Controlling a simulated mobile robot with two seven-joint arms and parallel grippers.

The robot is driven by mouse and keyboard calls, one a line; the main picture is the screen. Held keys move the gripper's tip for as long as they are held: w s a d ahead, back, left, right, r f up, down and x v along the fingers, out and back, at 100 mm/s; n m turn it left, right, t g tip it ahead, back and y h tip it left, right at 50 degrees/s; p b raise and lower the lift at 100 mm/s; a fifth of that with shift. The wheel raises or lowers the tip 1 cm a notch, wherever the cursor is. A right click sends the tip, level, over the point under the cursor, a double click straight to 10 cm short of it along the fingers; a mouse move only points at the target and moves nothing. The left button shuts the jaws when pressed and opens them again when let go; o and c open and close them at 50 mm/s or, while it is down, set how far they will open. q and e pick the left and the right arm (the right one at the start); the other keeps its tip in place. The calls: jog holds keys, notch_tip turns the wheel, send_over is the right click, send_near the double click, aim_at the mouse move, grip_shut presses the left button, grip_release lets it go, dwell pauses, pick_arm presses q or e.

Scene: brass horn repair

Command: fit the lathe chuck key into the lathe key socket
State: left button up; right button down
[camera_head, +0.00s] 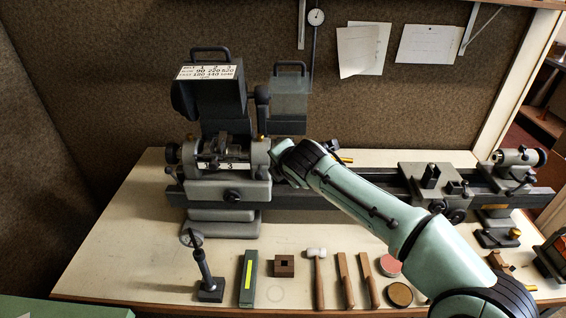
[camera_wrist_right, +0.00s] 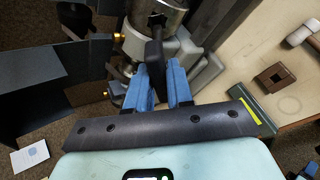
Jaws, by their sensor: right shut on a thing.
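My right arm reaches in from the right in the head view, to the headstock of the lathe (camera_head: 228,190); its own hand hides its jaws there. In the right wrist view my right gripper (camera_wrist_right: 160,80) has its blue fingers shut on the dark lathe chuck key (camera_wrist_right: 153,55). The key points up in the picture at the metal chuck (camera_wrist_right: 168,8). A dark square socket (camera_wrist_right: 157,20) shows in the chuck's side, close to the key's tip. Whether the tip is inside it or just short of it, I cannot tell. My left gripper is not in view.
On the bench front are a dark tool on a stand (camera_head: 207,280), a green block (camera_head: 248,280), a brown block with a square hole (camera_head: 284,266), a hammer (camera_head: 318,272) and round tins (camera_head: 400,294). The lathe's carriage (camera_head: 430,180) stands right of my arm.

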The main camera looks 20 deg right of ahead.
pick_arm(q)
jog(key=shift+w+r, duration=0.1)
pick_arm(e)
jog(key=shift+w, duration=0.15)
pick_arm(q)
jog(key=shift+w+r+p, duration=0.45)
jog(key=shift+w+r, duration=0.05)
pick_arm(e)
jog(key=shift+w+d+f, duration=0.2)
jog(key=shift+w+f, duration=0.15)
jog(key=shift+w, duration=0.2)
jog(key=shift+w+d+f, duration=0.15)
jog(key=shift+w+f, duration=0.15)
jog(key=shift+w, duration=0.2)
jog(key=c, duration=1.8)
grip_release()
grip_shut()
